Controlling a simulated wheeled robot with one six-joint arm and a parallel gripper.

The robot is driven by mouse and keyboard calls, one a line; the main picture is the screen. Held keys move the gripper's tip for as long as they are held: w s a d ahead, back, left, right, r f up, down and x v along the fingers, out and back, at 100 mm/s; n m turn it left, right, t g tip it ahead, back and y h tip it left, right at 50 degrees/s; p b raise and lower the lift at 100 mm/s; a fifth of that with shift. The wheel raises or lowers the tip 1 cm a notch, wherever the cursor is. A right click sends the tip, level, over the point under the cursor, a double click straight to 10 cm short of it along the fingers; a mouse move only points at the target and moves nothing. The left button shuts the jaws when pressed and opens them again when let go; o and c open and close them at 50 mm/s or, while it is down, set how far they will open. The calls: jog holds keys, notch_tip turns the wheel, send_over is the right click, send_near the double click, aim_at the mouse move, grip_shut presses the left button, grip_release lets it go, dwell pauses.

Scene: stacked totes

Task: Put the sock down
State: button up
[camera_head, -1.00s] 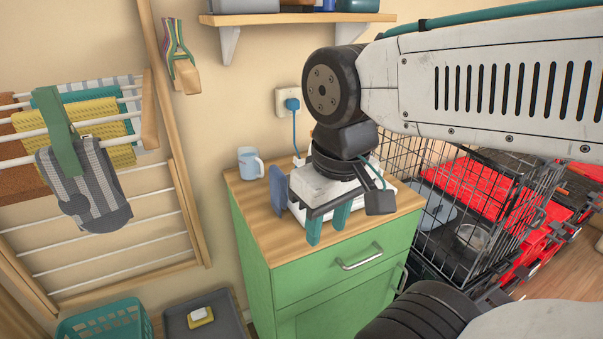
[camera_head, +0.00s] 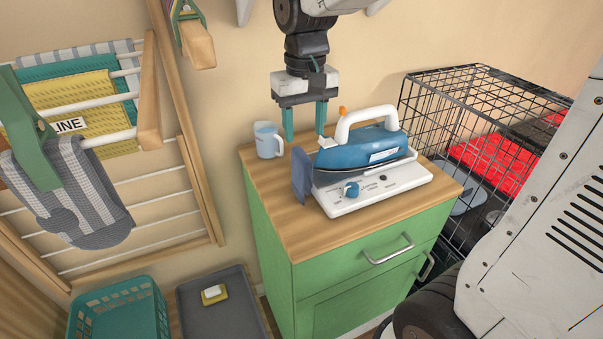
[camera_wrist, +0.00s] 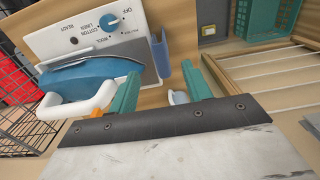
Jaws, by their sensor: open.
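A grey checked sock (camera_head: 75,180) with a plain grey toe hangs at the left of the head view, at the drying rack (camera_head: 155,110). A green strap-like piece (camera_head: 28,135), perhaps a clip, runs over its upper part. My gripper (camera_head: 304,130) is open and empty, pointing down behind the blue iron (camera_head: 358,148) and above the back of the green cabinet (camera_head: 350,268). It is well to the right of the sock, with nothing between its teal fingers. In the wrist view my gripper (camera_wrist: 160,92) shows both fingers spread apart. I cannot make out the sock there.
The iron rests on a white base (camera_head: 400,192). A pale mug (camera_head: 268,140) stands left of my fingers. A teal basket (camera_head: 118,312) and a grey tray (camera_head: 218,310) holding a yellow-and-white item lie below the rack. A black wire crate (camera_head: 480,90) is at the right.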

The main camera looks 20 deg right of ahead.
aim_at(302, 152)
jog(key=shift+w+a+f, duration=0.1)
jog(key=shift+w+f, duration=0.2)
jog(key=shift+w, duration=0.1)
jog(key=shift+w+f, duration=0.1)
jog(key=shift+f, duration=0.25)
notch_tip(302, 152, down, 7)
jog(key=shift+w+r, duration=0.1)
jog(key=shift+w, duration=0.05)
grip_shut()
